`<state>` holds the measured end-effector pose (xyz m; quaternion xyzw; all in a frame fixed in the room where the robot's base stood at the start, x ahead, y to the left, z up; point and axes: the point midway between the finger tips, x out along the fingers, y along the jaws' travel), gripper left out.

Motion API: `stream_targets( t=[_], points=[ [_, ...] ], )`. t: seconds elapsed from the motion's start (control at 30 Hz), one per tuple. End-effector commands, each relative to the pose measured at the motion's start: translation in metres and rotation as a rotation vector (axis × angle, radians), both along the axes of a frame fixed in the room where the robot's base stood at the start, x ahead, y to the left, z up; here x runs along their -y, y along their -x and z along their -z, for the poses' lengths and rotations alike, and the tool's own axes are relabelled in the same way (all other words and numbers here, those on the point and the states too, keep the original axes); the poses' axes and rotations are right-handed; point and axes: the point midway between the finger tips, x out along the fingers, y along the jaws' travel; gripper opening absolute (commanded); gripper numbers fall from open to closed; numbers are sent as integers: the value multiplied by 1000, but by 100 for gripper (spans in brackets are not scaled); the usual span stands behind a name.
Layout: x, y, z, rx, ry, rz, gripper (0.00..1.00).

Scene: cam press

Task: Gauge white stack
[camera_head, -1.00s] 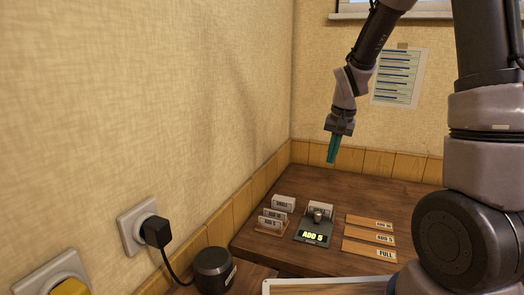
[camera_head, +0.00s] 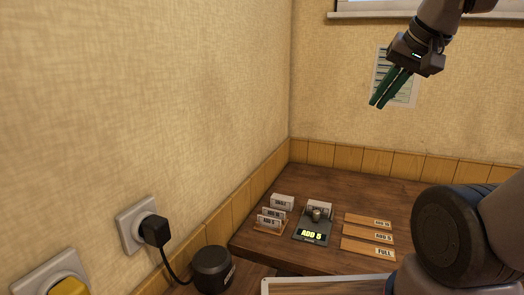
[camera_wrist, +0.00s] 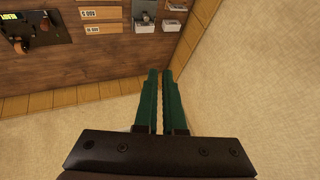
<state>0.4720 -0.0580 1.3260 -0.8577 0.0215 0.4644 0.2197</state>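My gripper (camera_head: 377,105) is raised well above the table, in front of the back wall. Its two green fingers also show in the wrist view (camera_wrist: 161,72), slightly apart with nothing between them. I cannot tell a distinct white stack.
Wooden plates on the right of the table read "ADD 5" (camera_head: 384,237) and "FULL" (camera_head: 362,246). A dark pad with brown objects (camera_wrist: 35,28) shows in the wrist view. A black round device (camera_head: 212,268) stands left. My arm hides the table's right side.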

Motion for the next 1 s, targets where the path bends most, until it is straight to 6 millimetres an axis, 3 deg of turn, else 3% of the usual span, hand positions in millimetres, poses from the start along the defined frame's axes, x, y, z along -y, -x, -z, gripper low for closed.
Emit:
stream_targets(
  t=[0.03,0.1,0.13,0.37,0.57,0.77,1.0],
  points=[
    [0,2,0,3,-2,0,31],
    [-1,-1,0,-7,-14,3,57],
    [-1,-4,1,-16,-23,5,64],
    [-8,-54,19,-154,-146,76,64],
    [-18,-107,53,-298,-233,180,64],
    [-28,-155,101,-430,-270,305,64],
    [-39,-202,176,-557,-253,472,64]
  ],
)
